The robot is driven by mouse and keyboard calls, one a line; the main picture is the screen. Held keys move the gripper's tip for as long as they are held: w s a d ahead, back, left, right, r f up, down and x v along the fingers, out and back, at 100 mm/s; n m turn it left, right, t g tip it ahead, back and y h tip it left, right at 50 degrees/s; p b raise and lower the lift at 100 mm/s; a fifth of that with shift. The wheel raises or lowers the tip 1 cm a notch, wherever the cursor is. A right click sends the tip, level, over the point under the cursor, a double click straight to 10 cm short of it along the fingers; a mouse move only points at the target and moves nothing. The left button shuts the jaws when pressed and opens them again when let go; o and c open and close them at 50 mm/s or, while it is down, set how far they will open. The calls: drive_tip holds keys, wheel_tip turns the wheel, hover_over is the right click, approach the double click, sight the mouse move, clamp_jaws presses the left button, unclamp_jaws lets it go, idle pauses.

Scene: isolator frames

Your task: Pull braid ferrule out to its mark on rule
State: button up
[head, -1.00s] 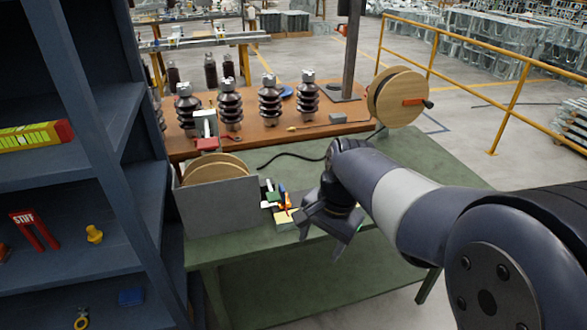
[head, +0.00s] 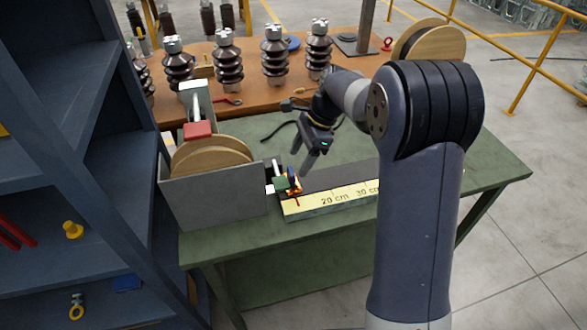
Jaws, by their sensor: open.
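The yellow rule (head: 335,201) lies along the front of the green bench and reads 20 cm and 30 cm; my arm hides its right part. At its left end is a cluster of small green, white, blue and orange parts (head: 285,183), beside a grey box (head: 212,200) holding a wooden reel (head: 205,153). A thin red mark (head: 297,201) shows on the rule there. I cannot clearly make out the braid ferrule in this cluster. My gripper (head: 305,168) is open, fingers pointing down, just above and right of the cluster, with nothing visible in it.
A red block (head: 198,130) on a pale upright part stands behind the reel. Brown insulators (head: 227,62) line the orange bench behind. A dark blue shelf (head: 75,130) closes off the left. Another wooden reel (head: 425,38) stands at the back right. The bench's right end (head: 495,170) is clear.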

sight(293, 172)
drive_tip(key=x, duration=0.5)
drive_tip(key=shift+a+f, duration=0.15)
drive_tip(key=shift+f, duration=0.15)
drive_tip(key=shift+c, duration=0.4)
clamp_jaws()
drive_tip(key=w+d+p, duration=0.1)
drive_tip(key=d, duration=0.5)
drive_tip(key=w+d+p, duration=0.1)
drive_tip(key=w+d, duration=0.1)
drive_tip(key=d, duration=0.5)
drive_tip(key=w+d+p, duration=0.1)
drive_tip(key=w+d, duration=0.1)
drive_tip(key=d, duration=0.4)
drive_tip(key=shift+w+d+p, duration=0.15)
drive_tip(key=shift+w+p, duration=0.1)
drive_tip(key=shift+p, duration=0.05)
drive_tip(key=shift+o, duration=0.4)
unclamp_jaws()
drive_tip(key=shift+r, duration=0.15)
